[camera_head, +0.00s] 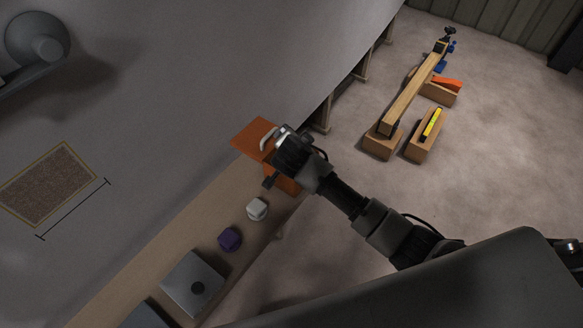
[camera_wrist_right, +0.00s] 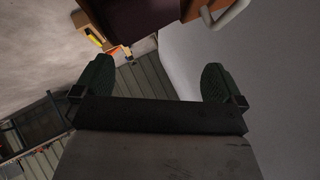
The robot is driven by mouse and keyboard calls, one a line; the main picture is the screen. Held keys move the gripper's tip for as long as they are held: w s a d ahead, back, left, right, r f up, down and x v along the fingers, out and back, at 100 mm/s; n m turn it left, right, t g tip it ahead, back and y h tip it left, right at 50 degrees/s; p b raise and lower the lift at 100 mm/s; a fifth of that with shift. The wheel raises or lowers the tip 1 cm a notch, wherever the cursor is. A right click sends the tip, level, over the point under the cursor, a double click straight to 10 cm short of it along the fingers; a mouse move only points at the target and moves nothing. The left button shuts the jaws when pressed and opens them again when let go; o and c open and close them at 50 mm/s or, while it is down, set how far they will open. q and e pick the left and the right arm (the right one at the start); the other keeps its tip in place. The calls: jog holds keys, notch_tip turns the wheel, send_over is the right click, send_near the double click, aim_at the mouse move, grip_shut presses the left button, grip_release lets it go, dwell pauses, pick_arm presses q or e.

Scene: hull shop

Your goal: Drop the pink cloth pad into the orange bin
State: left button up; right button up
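The orange bin (camera_head: 247,138) stands at the far end of the tan shelf, partly hidden behind my right gripper and wrist. What looks like the same bin, dark reddish-brown with a pale handle, shows at the top of the right wrist view (camera_wrist_right: 142,14). My right gripper (camera_wrist_right: 157,82) is open, its green fingertips wide apart with nothing seen between them. In the head view the right gripper (camera_head: 274,164) is over or beside the bin; I cannot tell which. I cannot make out the pink cloth pad in either view. My left gripper is not in view.
A grey hull wall (camera_head: 180,110) rises on the left. Wooden blocks with a long beam (camera_head: 412,95) stand on the floor.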

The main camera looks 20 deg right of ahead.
jog(key=v, duration=1)
jog(key=shift+s+r+p, duration=0.25)
jog(key=shift+s+p, duration=0.05)
jog(key=shift+p, duration=0.05)
jog(key=shift+a, duration=0.1)
